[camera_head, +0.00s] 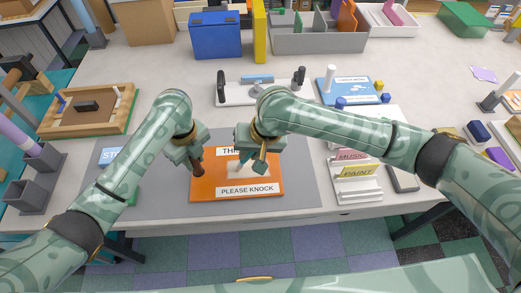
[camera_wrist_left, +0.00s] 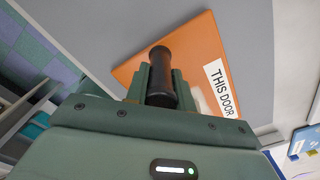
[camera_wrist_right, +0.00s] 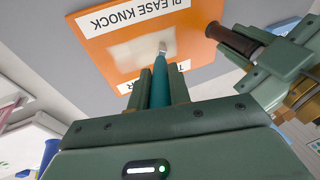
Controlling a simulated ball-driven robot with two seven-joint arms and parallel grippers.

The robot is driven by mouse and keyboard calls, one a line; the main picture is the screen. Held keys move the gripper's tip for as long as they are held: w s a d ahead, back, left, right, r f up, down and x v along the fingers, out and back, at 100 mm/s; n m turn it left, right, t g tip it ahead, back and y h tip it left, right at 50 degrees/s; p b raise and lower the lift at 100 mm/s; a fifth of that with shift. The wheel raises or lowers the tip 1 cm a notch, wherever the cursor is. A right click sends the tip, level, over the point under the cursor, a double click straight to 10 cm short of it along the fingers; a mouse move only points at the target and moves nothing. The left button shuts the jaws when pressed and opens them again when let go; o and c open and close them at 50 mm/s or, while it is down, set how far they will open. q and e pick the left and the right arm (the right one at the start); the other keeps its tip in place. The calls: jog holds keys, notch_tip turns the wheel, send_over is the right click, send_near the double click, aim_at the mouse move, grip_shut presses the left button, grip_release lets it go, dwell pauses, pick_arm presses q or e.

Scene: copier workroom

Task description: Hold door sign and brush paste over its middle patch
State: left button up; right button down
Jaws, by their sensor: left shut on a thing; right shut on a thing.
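The orange door sign (camera_head: 210,183) lies flat on the grey mat, with a white "PLEASE KNOCK" strip along its near edge and a "THIS DOOR" strip at the far edge, partly hidden by my right gripper. A pale whitish patch (camera_wrist_right: 135,53) covers its middle. My left gripper (camera_head: 192,155) is shut on a dark brown cylindrical handle (camera_wrist_left: 161,75) at the sign's left side; whether the handle is fixed to the sign cannot be told. My right gripper (camera_head: 256,148) is shut on a teal-handled brush (camera_wrist_right: 160,85), whose tip is at the pale patch; contact is unclear.
White racks with "MUSIC" and "PAINT" signs (camera_head: 358,173) stand right of the mat. A blue sign board (camera_head: 352,88) lies behind. A wooden tray (camera_head: 120,103) sits at left. A blue box (camera_head: 215,37) and grey bin (camera_head: 330,43) stand at the back. The mat's front (camera_head: 150,213) is bare.

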jog(key=shift+w+d, duration=0.1)
jog(key=shift+w, duration=0.5)
jog(key=d, duration=0.8)
notch_tip(320, 180, up, 8)
dwell(0.6)
pick_arm(q)
jog(key=o, duration=1.1)
jog(key=shift+c, duration=0.2)
notch_tip(320, 180, up, 12)
jog(key=shift+f, duration=0.1)
